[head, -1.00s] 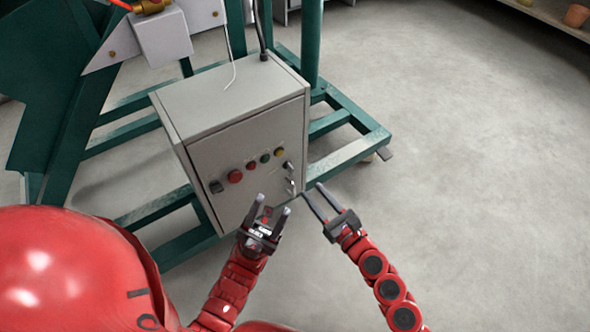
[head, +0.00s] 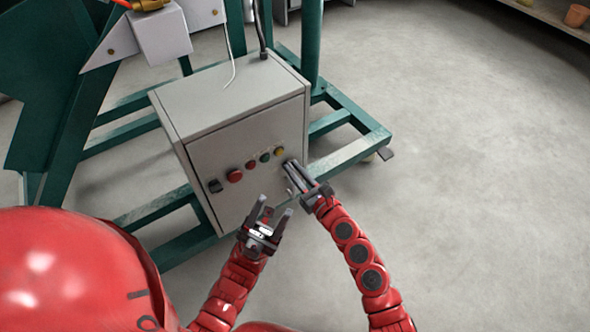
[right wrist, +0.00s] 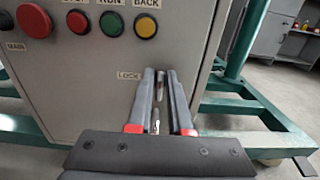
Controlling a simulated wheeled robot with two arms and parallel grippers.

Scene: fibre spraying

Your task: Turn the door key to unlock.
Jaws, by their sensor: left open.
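The grey control box (head: 235,155) carries a lock under a "LOCK" label, at the right side of its door. The key (right wrist: 160,82) is in the lock, and a second metal piece (right wrist: 155,122) hangs below it. My right gripper (right wrist: 161,78) is at the lock, its two fingers on either side of the key; whether they press on it I cannot tell. In the head view my right gripper (head: 291,164) covers most of the lock and key. My left gripper (head: 271,206) is open and empty, in front of the door's lower part.
A row of buttons, with a red button (head: 235,176) among them, and a black main switch (head: 215,186) sit left of the lock. A green steel frame (head: 355,150) surrounds the box. The floor (head: 460,180) to the right is clear.

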